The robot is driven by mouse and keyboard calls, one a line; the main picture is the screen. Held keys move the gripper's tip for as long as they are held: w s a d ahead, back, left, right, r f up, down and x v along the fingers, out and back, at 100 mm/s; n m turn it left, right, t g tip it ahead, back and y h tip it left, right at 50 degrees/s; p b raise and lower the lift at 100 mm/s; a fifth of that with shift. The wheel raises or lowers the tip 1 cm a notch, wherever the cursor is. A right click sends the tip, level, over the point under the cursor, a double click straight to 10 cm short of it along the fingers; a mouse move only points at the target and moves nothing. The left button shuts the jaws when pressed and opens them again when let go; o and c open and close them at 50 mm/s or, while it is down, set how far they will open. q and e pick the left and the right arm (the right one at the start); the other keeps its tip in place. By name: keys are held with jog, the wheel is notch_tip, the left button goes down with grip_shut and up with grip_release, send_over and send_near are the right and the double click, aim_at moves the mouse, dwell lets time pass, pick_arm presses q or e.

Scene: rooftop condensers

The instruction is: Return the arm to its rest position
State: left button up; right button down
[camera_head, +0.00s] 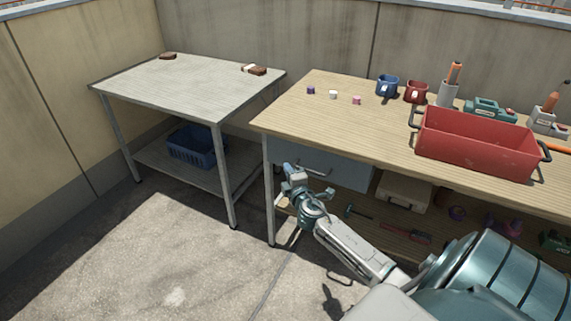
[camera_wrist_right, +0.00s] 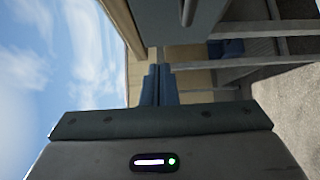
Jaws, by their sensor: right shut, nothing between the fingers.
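My right gripper (camera_head: 291,172) is in front of the wooden workbench, near its left front leg and beside the drawer. It looks shut and empty. My right arm reaches to it from the lower right of the head view. In the right wrist view the two dark blue fingers (camera_wrist_right: 158,86) are together with nothing between them. My left gripper is not in view.
The workbench (camera_head: 300,113) has a drawer (camera_head: 340,174) with a handle. A red crate (camera_head: 470,140), mugs and tools stand on top. A grey table (camera_head: 180,85) stands left, with a blue basket (camera_head: 190,147) on its shelf. The floor (camera_head: 130,260) at left is clear.

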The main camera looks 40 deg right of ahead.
jog(key=shift+v, duration=2.2)
jog(key=shift+a+r, duration=0.1)
